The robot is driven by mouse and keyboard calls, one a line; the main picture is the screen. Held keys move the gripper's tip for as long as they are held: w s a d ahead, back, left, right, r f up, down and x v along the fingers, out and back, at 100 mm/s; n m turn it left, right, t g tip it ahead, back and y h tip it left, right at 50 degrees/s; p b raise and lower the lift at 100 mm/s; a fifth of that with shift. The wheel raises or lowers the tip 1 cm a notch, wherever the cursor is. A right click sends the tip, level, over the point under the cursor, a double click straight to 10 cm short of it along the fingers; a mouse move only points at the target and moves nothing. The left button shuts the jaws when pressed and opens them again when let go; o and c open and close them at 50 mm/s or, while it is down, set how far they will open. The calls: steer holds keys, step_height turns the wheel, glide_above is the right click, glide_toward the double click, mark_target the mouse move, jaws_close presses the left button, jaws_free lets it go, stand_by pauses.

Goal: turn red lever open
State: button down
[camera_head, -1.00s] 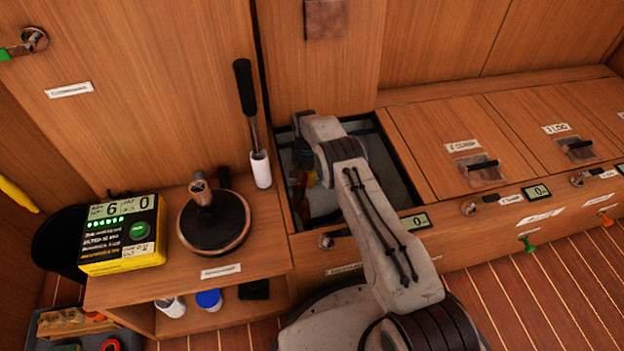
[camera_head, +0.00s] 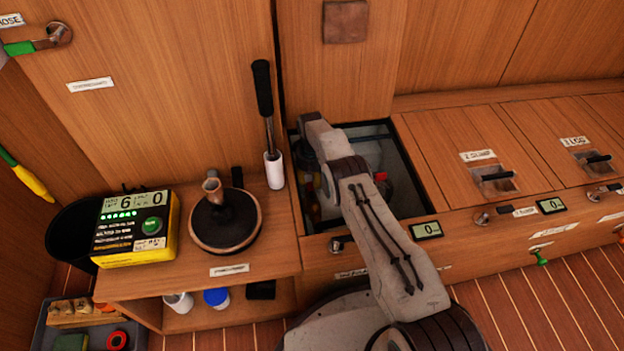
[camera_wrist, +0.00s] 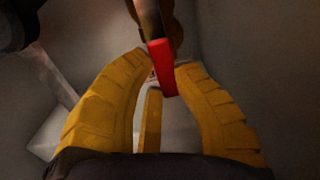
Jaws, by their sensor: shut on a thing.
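The red lever (camera_wrist: 162,68) shows in the wrist view, between the tips of my gripper's yellow ribbed fingers (camera_wrist: 166,72). The fingers are closed in on it, and a brown fitting (camera_wrist: 155,20) lies behind its upper end. In the head view my gripper is down inside the open locker (camera_head: 397,165), mostly hidden by my arm. A small red part (camera_head: 381,176) shows to the right of my arm in the locker; I cannot tell whether it is the same lever.
A black-handled pump lever (camera_head: 263,95) stands left of the locker opening. A round black-topped fitting (camera_head: 240,225) and a yellow meter box (camera_head: 137,232) are on the left counter. Closed lids with black handles (camera_head: 495,175) lie to the right.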

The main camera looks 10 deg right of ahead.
steer(key=shift+s+f, duration=0.15)
steer(key=shift+f, duration=0.1)
steer(key=c, duration=0.9)
jaws_free()
steer(key=shift+a, duration=0.1)
steer(key=shift+r, duration=0.1)
steer(key=shift+r, duration=0.15)
steer(key=shift+r, duration=3.6)
